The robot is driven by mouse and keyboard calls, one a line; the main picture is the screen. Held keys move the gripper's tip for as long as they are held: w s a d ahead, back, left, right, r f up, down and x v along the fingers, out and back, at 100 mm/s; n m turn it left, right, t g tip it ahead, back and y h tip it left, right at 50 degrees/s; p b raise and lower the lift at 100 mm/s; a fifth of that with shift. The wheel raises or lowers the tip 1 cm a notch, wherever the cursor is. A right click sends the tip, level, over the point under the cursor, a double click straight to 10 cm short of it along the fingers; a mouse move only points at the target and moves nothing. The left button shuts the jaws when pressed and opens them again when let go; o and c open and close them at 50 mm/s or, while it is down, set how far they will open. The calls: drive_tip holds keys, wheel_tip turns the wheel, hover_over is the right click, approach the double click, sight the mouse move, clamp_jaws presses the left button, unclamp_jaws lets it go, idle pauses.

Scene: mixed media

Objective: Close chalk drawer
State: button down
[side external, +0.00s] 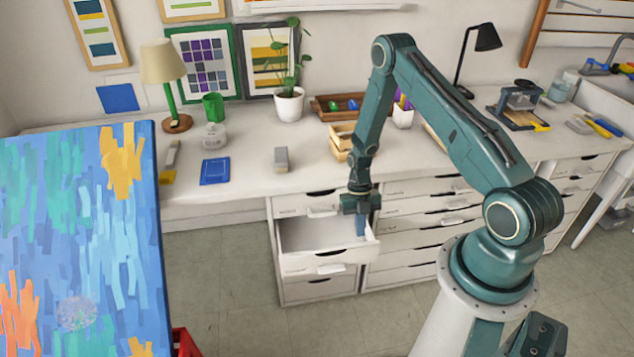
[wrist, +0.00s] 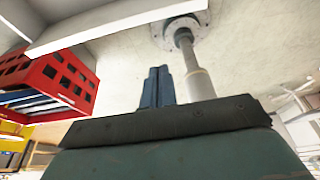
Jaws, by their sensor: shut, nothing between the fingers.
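In the wrist view the shut fingers (wrist: 157,88) are in the middle, and a white edge, probably the drawer's, crosses the upper left.
Closed drawers (side external: 425,220) fill the cabinet to the right. The counter (side external: 240,185) above holds a lamp, a plant and wooden boxes. A large painted canvas (side external: 85,230) stands at front left, with a red crate (wrist: 50,75) near it. The floor before the drawer is clear.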

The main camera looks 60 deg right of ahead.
drive_tip(key=shift+w+d+r, duration=0.1)
drive_tip(key=shift+r, duration=0.35)
drive_tip(key=c, duration=1.9)
unclamp_jaws()
drive_tip(key=shift+c, duration=0.2)
drive_tip(key=o, duration=0.7)
drive_tip(key=shift+a+f, duration=0.15)
drive_tip(key=shift+a, duration=0.05)
drive_tip(key=o, duration=0.4)
drive_tip(key=shift+a+f, duration=0.25)
drive_tip(key=o, duration=0.8)
drive_tip(key=a+f+h, duration=0.1)
drive_tip(key=a+h, duration=0.1)
drive_tip(key=a+f+m+t+h, duration=0.1)
drive_tip(key=a+f, duration=0.1)
drive_tip(key=shift+a+f+h, duration=0.15)
drive_tip(key=shift+a+h, duration=0.05)
drive_tip(key=shift+h, duration=0.2)
drive_tip(key=shift+o, duration=0.2)
drive_tip(key=a+t, duration=0.1)
drive_tip(key=a, duration=0.1)
drive_tip(key=a+t+h, duration=0.1)
drive_tip(key=t, duration=0.1)
drive_tip(key=a+n+t+h, duration=0.1)
drive_tip(key=a, duration=0.1)
drive_tip(key=shift+w+a+r+t, duration=0.25)
drive_tip(key=shift+a+t, duration=0.05)
drive_tip(key=shift+t, duration=0.1)
